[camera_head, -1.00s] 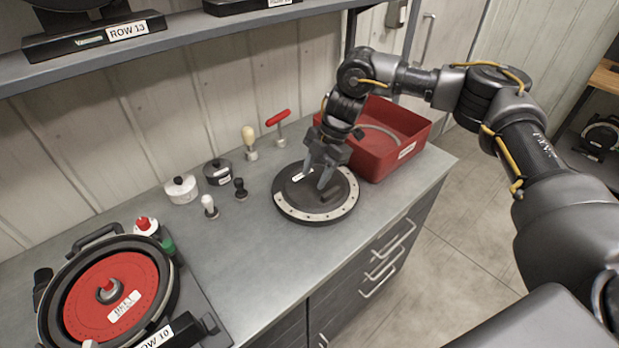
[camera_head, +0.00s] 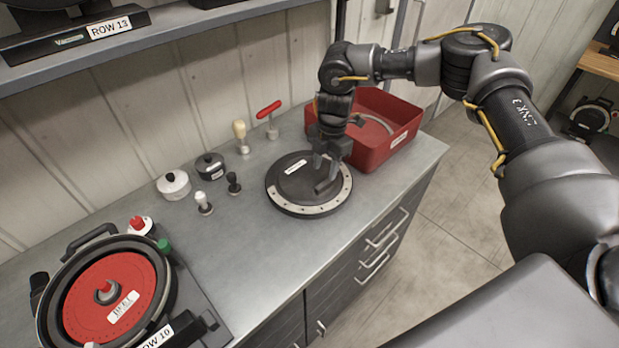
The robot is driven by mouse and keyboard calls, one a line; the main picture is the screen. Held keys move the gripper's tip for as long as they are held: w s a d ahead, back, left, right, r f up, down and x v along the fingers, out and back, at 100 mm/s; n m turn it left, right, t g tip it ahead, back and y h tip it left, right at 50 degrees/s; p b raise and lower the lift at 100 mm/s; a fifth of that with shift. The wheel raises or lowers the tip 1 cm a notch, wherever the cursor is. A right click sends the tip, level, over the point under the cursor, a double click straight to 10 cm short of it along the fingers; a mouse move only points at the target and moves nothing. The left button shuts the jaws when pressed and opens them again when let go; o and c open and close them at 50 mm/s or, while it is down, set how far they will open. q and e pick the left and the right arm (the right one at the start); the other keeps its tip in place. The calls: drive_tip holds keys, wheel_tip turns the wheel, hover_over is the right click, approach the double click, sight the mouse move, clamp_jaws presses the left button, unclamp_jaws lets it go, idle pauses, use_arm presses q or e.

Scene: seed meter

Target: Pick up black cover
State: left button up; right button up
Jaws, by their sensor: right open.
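The black cover (camera_head: 297,188) is a round dark disc with a pale rim ring, a small white label and a raised bar-like handle. It lies flat on the grey worktop, in front of the red bin. My right gripper (camera_head: 325,172) points down over the right part of the cover, with its open fingers at the handle. I cannot tell whether the fingers touch the handle. Nothing is visibly lifted. My left gripper is not in view.
A red bin (camera_head: 408,139) stands close behind the cover. Small knobs, a white pot (camera_head: 173,185), a dark pot (camera_head: 209,166) and a red T-handle tool (camera_head: 269,110) stand to the left. The seed meter with a red disc (camera_head: 85,298) is at front left. The worktop (camera_head: 240,255) between is clear.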

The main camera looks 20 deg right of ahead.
sight(324, 183)
drive_tip(key=shift+s+f, duration=0.1)
drive_tip(key=shift+f, duration=0.05)
drive_tip(key=f+p, duration=0.2)
drive_tip(key=f, duration=0.1)
drive_tip(key=f+p, duration=0.1)
drive_tip(key=shift+s+a+f, duration=0.15)
drive_tip(key=shift+s, duration=0.1)
drive_tip(key=shift+f, duration=0.3)
clamp_jaws()
